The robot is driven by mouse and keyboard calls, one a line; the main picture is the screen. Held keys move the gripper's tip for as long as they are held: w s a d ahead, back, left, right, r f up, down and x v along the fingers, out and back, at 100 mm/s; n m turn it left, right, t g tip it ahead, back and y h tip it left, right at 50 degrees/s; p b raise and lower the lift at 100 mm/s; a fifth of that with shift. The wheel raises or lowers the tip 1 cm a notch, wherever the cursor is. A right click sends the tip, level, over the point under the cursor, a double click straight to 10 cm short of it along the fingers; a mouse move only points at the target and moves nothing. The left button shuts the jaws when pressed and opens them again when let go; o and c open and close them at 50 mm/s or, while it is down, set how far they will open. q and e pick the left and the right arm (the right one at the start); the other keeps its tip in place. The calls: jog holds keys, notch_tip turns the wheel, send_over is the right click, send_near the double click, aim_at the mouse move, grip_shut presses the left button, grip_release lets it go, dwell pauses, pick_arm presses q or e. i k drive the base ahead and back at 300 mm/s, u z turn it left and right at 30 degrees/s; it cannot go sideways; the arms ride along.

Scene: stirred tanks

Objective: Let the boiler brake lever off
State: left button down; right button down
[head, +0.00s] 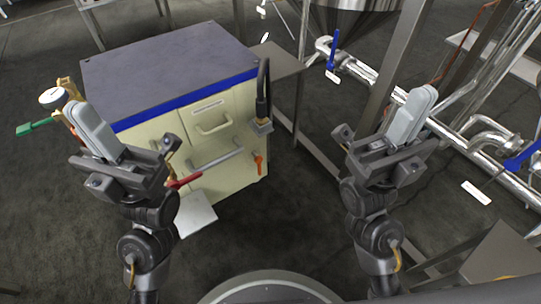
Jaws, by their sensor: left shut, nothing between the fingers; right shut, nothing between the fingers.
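A black upright lever (263,90) with a small grey base stands at the right side of a cream cabinet (222,133). It looks like a brake lever, but I cannot read any label that says boiler. My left gripper (80,112) is shut and empty, in front of the cabinet's left side and well to the left of the black lever. My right gripper (423,98) is shut and empty, far to the right of the lever. Neither gripper touches the lever.
The cabinet has a dark top (165,65). A red handle (185,181) and an orange handle (258,161) are at its front; a green handle (35,127) is at left. Steel pipes with blue handles (333,50) fill the right. Open floor (300,230) lies between my arms.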

aim_at(258, 160)
jog(key=k, duration=0.65)
jog(key=u, duration=0.65)
jog(key=i, duration=1.1)
jog(key=z, duration=0.3)
